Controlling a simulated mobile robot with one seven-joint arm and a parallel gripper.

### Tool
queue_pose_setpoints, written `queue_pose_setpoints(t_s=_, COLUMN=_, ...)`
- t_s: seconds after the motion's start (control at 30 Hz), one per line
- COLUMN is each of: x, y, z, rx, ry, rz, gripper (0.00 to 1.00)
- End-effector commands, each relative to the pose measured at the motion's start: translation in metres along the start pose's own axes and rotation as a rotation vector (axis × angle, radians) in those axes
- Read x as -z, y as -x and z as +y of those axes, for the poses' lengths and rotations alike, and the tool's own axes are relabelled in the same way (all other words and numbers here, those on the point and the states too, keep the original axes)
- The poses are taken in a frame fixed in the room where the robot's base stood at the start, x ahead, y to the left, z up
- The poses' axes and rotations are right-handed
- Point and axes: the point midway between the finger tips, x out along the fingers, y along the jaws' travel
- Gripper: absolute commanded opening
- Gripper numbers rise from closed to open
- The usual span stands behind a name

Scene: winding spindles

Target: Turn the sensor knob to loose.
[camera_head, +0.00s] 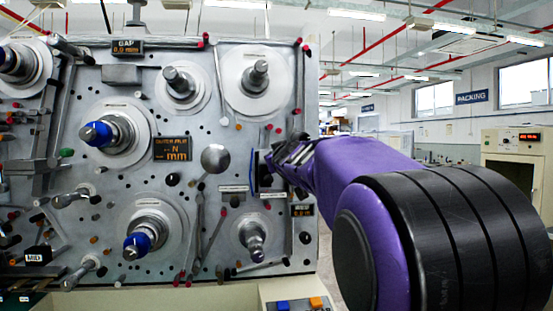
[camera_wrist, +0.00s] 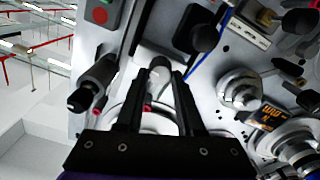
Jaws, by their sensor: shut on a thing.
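My gripper (camera_wrist: 160,72) is shut on a small grey, rounded knob (camera_wrist: 159,66) standing out from the machine panel. It fits the sensor knob, but no pointer or loose mark on it can be read. The two black fingers close in on it from either side in the wrist view. In the head view my gripper (camera_head: 272,165) is against the right part of the grey panel (camera_head: 200,215), beside a blue rod (camera_head: 252,172). My wrist hides the held knob there.
A black round knob (camera_wrist: 205,38) stands close beside the fingers in the wrist view. Spindles on pale discs (camera_head: 258,78) and a lower right spindle (camera_head: 254,240) stick out above and below my gripper. Right of the panel is open room.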

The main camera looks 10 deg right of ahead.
Motion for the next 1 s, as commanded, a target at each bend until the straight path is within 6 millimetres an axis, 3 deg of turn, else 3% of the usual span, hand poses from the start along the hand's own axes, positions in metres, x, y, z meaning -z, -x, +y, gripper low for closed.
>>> queue_pose_setpoints(t_s=1.0, x=-0.0002, y=0.0001, z=-0.0016, rx=-0.002, ry=0.965, rz=0.003, gripper=0.00)
